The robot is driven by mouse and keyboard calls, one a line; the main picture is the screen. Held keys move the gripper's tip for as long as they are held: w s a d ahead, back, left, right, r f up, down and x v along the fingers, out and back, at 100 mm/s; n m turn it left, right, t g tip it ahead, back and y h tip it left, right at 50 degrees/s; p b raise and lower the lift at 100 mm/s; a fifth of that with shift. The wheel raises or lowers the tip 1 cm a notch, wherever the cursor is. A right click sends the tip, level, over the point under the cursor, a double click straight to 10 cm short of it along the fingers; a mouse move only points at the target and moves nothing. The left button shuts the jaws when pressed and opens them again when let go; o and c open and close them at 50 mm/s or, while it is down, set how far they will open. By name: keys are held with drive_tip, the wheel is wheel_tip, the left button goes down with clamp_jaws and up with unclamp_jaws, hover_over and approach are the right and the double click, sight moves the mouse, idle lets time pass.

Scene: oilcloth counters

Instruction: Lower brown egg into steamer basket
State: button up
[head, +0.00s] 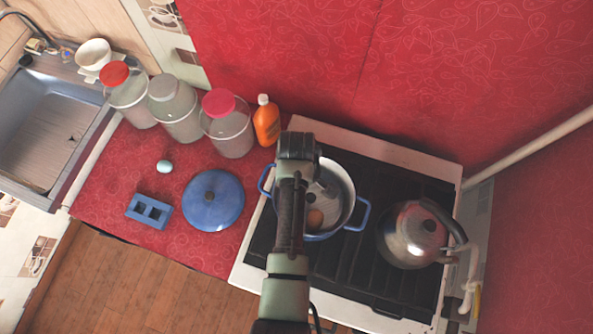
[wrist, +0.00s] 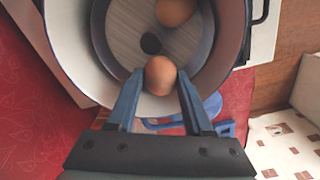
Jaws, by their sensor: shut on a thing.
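My gripper (wrist: 160,82) is shut on a brown egg (wrist: 160,75), held between its two fingertips in the wrist view. The egg is over the near part of the pot (wrist: 70,45); its exact height is hard to judge. The steamer basket (wrist: 125,32) is round and grey, inside the pot. A second brown egg (wrist: 175,11) lies in the basket at the top of the wrist view. A small dark round spot shows on the basket floor. In the head view, my arm covers part of the pot (head: 347,185), and one brown egg (head: 315,217) shows inside it.
The pot stands on the stove (head: 350,270), with a metal kettle (head: 405,238) to its right. A blue lid (head: 213,200), a blue holder (head: 149,210) and a pale egg (head: 164,166) lie on the red counter. Several jars and an orange bottle (head: 266,124) stand behind.

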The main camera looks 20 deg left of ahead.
drive_tip(key=shift+f+b, duration=1.7)
drive_tip(key=shift+f, duration=0.65)
idle(0.7)
drive_tip(key=o, duration=0.9)
drive_tip(key=shift+c, duration=0.2)
wheel_tip(320, 180, up, 13)
drive_tip(key=shift+b, duration=1)
